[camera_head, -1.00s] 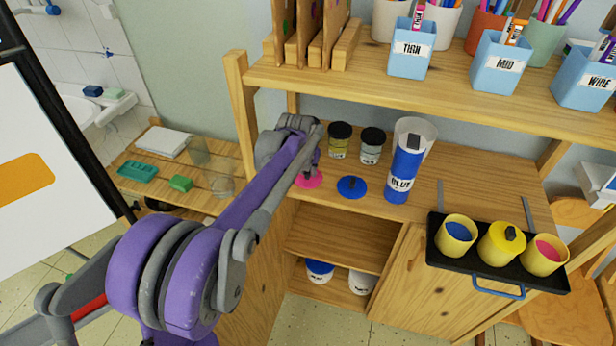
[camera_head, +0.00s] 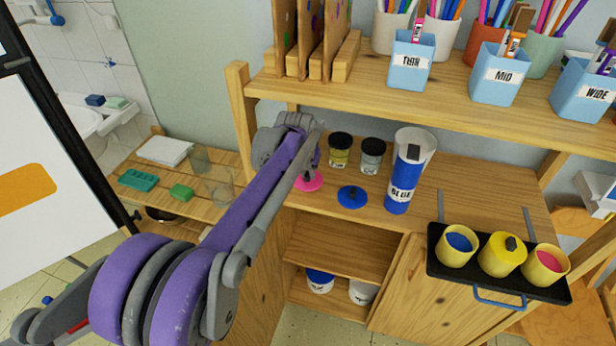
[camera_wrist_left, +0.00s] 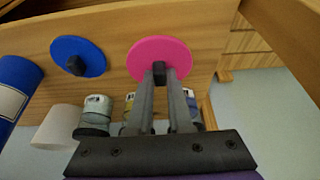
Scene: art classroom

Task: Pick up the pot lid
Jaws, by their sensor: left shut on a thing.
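A pink pot lid (camera_head: 309,182) is at the left part of the wooden shelf top. My left gripper (camera_wrist_left: 160,74) is shut on the dark knob of this pink lid (camera_wrist_left: 150,50) in the left wrist view. I cannot tell whether the lid is clear of the wood. A blue pot lid (camera_head: 352,197) lies flat beside it to the right; it also shows in the left wrist view (camera_wrist_left: 92,55). A yellow lid (camera_head: 502,252) covers the middle of several yellow pots in the black tray (camera_head: 440,268). My right gripper is not in view.
Bare wood lies between bottle and tray.

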